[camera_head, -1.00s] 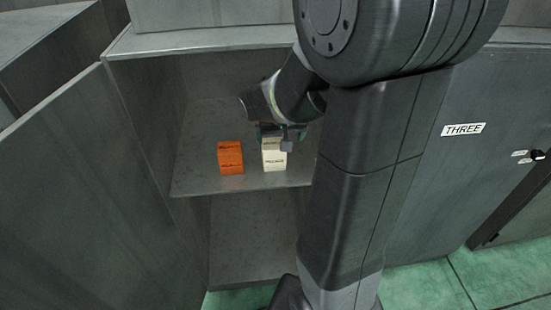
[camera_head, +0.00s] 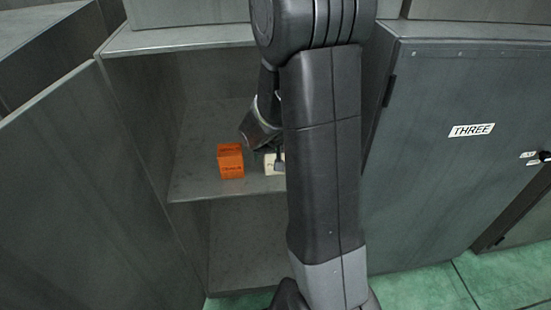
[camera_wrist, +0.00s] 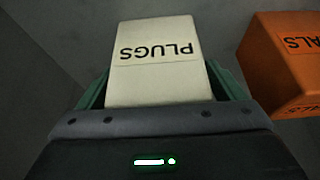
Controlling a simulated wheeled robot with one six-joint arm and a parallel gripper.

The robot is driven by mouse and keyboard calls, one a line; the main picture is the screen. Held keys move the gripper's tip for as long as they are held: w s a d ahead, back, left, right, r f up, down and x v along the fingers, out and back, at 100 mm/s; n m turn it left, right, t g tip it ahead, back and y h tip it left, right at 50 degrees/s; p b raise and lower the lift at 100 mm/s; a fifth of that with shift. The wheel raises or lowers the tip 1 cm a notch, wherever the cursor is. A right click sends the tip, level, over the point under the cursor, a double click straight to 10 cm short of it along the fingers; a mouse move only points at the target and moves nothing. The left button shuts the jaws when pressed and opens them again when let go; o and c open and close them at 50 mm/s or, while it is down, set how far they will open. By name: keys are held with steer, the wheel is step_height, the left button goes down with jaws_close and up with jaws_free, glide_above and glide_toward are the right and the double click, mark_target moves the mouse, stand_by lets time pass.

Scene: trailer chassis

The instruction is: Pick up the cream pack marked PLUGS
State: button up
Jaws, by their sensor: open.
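The cream pack marked PLUGS (camera_wrist: 158,62) stands close in front of my gripper in the wrist view, its label upside down there. In the head view the pack (camera_head: 269,163) is on the cabinet shelf, mostly hidden behind my arm. My gripper (camera_wrist: 155,92) is open, with one green finger on each side of the pack's lower part. I cannot tell whether the fingers touch it. In the head view my gripper (camera_head: 279,160) is partly hidden by my arm.
An orange pack (camera_head: 230,161) stands on the shelf (camera_head: 205,187) just left of the cream pack; it shows at right in the wrist view (camera_wrist: 288,62). The cabinet's open door (camera_head: 95,190) is at left. A closed door marked THREE (camera_head: 455,160) is at right.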

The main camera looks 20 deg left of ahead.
steer(key=shift+c, duration=0.4)
steer(key=c, duration=1.1)
steer(key=shift+c, duration=0.2)
